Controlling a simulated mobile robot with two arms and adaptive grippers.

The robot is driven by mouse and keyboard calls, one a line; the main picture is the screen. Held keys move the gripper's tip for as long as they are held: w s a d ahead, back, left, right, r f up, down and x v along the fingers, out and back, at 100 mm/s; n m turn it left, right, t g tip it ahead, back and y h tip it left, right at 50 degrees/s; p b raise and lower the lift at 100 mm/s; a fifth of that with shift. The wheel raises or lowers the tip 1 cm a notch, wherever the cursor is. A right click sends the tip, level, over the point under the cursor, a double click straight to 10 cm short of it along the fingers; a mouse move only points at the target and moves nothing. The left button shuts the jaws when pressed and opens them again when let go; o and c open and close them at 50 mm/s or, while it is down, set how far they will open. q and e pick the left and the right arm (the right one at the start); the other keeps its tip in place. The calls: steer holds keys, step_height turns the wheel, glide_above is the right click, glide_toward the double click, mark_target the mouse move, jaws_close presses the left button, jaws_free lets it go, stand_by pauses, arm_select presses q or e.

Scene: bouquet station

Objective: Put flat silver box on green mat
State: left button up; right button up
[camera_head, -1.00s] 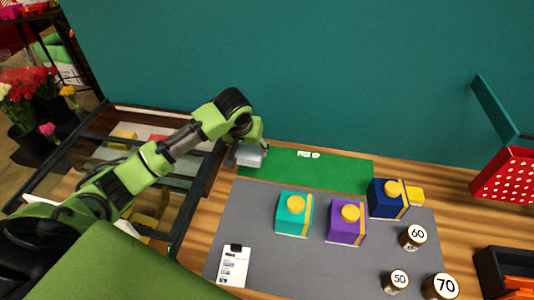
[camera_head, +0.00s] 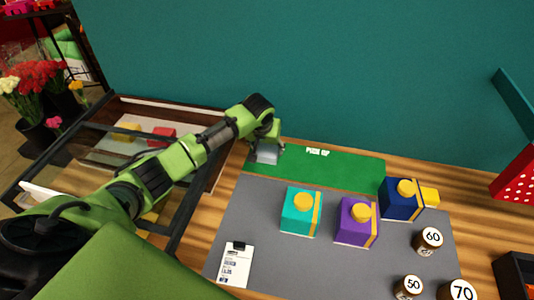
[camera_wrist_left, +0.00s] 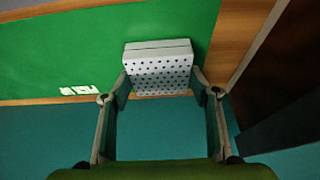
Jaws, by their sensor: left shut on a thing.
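The flat silver box (camera_head: 267,154) is in my left gripper (camera_head: 266,146) at the left end of the green mat (camera_head: 335,170). In the left wrist view the box (camera_wrist_left: 158,70), pale with dark dots, sits between the two fingertips (camera_wrist_left: 160,88), which are shut on it. The mat (camera_wrist_left: 60,50) lies behind and under it there. I cannot tell whether the box touches the mat or is slightly above it. My right gripper is not in view.
Teal (camera_head: 301,212), purple (camera_head: 355,222) and navy (camera_head: 400,199) boxes stand on the grey mat (camera_head: 260,215), in front of the green one. A glass-topped case (camera_head: 150,140) is at the left. The middle and right of the green mat are clear. A teal wall (camera_head: 330,70) rises behind.

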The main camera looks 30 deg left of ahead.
arm_select(q)
steer(key=shift+f, duration=0.1)
steer(key=shift+f, duration=0.15)
steer(key=o, duration=1.2)
steer(key=shift+r, duration=0.2)
steer(key=b+v, duration=0.2)
steer(key=v, duration=1)
steer(key=shift+f, duration=0.15)
